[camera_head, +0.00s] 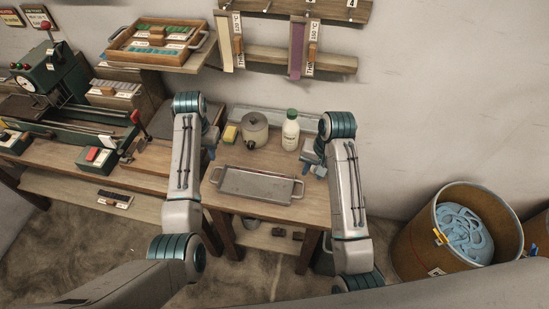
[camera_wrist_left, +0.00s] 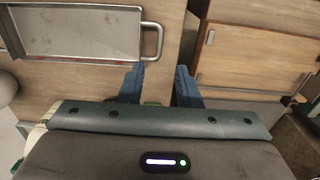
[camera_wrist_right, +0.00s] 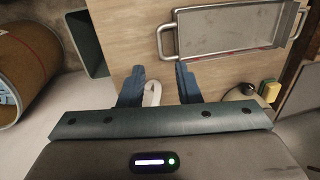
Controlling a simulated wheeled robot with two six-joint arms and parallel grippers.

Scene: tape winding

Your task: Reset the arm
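My left gripper (camera_head: 211,152) hangs above the left edge of the small wooden table (camera_head: 262,208). In the left wrist view its two blue fingers (camera_wrist_left: 158,80) are apart with nothing between them, beside the end handle of a grey metal tray (camera_wrist_left: 80,35). My right gripper (camera_head: 316,166) hangs above the table's right side, just right of the tray (camera_head: 256,185). In the right wrist view its blue fingers (camera_wrist_right: 160,82) are apart. A white object (camera_wrist_right: 152,93) shows in the gap there; I cannot tell its distance. Neither gripper appears to hold anything.
A round pot (camera_head: 255,130), a white bottle (camera_head: 290,133) and a yellow sponge (camera_head: 230,134) stand at the table's back. A green machine (camera_head: 55,85) is on the left bench. A wooden tray (camera_head: 157,44) sits on a shelf. A brown barrel (camera_head: 418,235) stands right.

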